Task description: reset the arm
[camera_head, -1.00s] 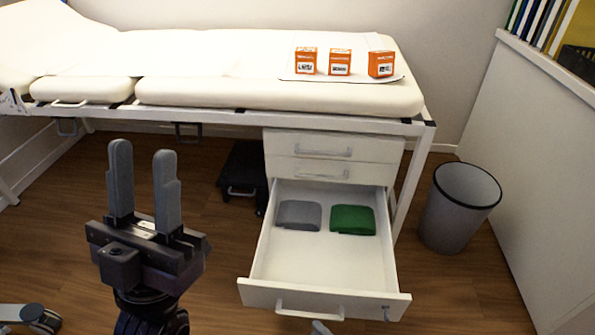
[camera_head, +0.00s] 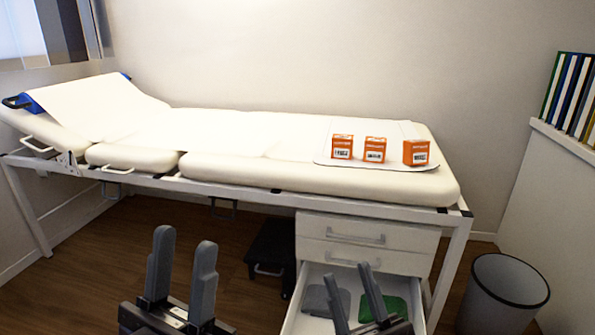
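My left gripper (camera_head: 181,272) stands at the lower left, in front of the exam bed, with its two grey fingers apart and nothing between them. My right gripper (camera_head: 356,292) is at the bottom edge, in front of the open drawer (camera_head: 301,316). Its two fingers are spread apart, and nothing shows between them. It partly covers a grey folded item (camera_head: 318,298) and a green folded item (camera_head: 397,306) in the drawer. The lower parts of both arms are cut off by the picture edge.
The exam bed (camera_head: 250,172) carries three orange boxes (camera_head: 375,149) on a white mat (camera_head: 325,157) at its right end. A grey bin (camera_head: 505,290) stands right of the drawer cabinet (camera_head: 365,228). A black step stool (camera_head: 270,247) is under the bed.

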